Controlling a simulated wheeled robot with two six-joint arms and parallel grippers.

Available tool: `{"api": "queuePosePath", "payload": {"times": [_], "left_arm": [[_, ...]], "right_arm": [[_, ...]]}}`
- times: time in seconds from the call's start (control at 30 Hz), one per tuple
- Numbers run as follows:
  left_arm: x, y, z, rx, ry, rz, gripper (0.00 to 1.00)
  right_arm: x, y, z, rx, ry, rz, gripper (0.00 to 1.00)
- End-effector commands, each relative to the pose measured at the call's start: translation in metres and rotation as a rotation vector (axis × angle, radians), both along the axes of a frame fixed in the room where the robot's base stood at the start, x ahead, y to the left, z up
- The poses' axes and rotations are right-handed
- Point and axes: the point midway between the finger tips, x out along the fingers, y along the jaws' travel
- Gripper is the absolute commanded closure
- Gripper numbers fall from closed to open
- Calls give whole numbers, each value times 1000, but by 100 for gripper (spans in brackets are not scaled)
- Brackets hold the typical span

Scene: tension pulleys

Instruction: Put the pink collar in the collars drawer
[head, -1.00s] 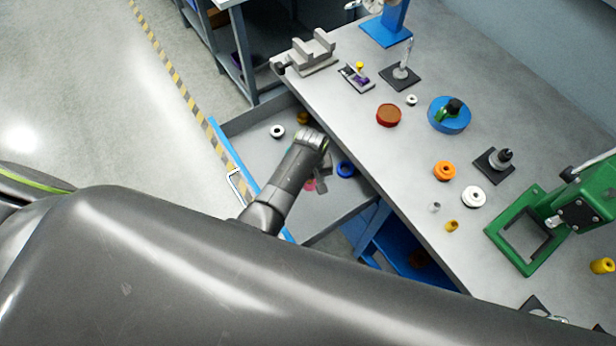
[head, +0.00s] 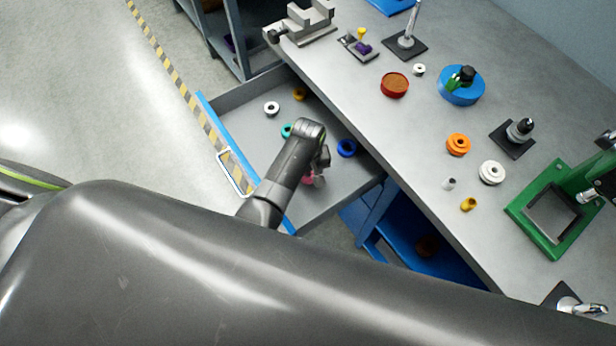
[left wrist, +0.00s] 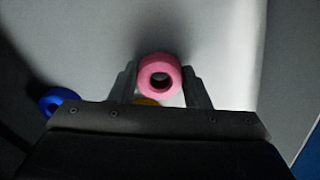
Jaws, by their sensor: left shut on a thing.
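The pink collar (left wrist: 159,64) is held between the two fingers of my left gripper (left wrist: 160,88) in the left wrist view. In the head view, the left gripper (head: 318,174) points down inside the open drawer (head: 336,200), and a bit of the pink collar (head: 308,179) shows beside it, partly hidden by my arm. I cannot tell whether the collar touches the drawer floor. My right gripper is not in view.
The blue one also shows in the left wrist view (left wrist: 58,100). The workbench (head: 410,150) on the right carries pulleys, small parts and a green press (head: 550,215).

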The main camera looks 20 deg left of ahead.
Motion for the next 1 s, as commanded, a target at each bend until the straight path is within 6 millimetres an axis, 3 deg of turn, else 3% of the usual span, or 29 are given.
{"api": "queuePosePath", "payload": {"times": [0.07, 0.47, 0.5, 0.63, 1.0], "left_arm": [[0, 0, -9, -1, 0, 0, 83], [0, 0, -10, 0, 0, 0, 83], [0, 0, -10, 0, 0, 0, 54], [0, 0, -9, 0, -1, 0, 37], [0, 0, -7, 0, -1, 0, 35]], "right_arm": [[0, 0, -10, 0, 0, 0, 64], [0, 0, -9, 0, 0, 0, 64], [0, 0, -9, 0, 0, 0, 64], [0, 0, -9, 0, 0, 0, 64], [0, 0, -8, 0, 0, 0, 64]]}}
